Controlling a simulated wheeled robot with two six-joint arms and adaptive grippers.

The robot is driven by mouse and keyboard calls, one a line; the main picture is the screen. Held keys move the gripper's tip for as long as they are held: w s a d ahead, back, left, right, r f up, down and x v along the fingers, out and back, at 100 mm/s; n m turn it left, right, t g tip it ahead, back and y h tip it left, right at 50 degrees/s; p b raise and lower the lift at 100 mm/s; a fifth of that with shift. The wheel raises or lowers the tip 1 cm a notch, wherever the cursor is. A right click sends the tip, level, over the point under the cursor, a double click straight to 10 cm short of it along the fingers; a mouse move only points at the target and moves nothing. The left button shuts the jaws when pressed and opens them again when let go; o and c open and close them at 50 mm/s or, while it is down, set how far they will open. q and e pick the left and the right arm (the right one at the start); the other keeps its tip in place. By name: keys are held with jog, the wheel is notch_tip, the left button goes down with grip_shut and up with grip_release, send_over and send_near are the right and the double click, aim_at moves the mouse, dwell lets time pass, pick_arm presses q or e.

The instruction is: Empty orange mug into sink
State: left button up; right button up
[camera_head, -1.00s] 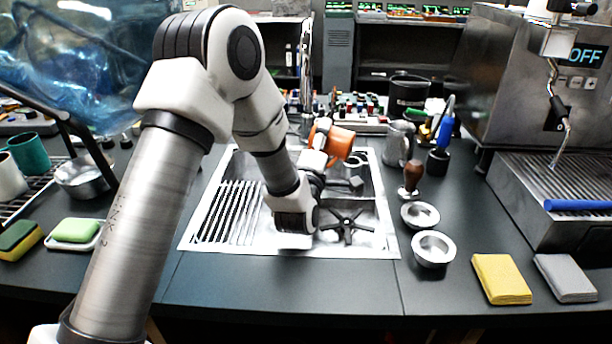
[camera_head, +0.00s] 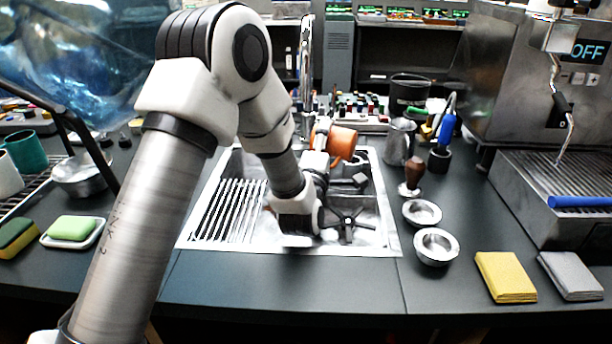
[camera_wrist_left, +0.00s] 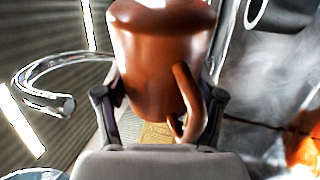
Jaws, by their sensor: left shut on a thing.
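The orange mug (camera_head: 341,142) is over the back of the steel sink (camera_head: 386,226) in the head view, lying tilted on its side. My left gripper (camera_head: 325,146) is shut on it. In the left wrist view the mug (camera_wrist_left: 165,60) fills the upper middle, its handle at the lower right, between the two fingers of my left gripper (camera_wrist_left: 158,112). The mug's inside is hidden, so I cannot tell whether it holds anything. My right gripper is not in view.
A tall faucet (camera_head: 306,60) stands behind the sink. A steel pitcher (camera_head: 398,142), a tamper (camera_head: 413,175) and two metal bowls (camera_head: 436,247) stand right of the sink. A soap dish (camera_head: 72,232) and sponge lie left.

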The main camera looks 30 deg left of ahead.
pick_arm(q)
jog(key=shift+a+n+y+b, duration=0.25)
jog(key=shift+n+b, duration=0.2)
jog(key=shift+n, duration=0.45)
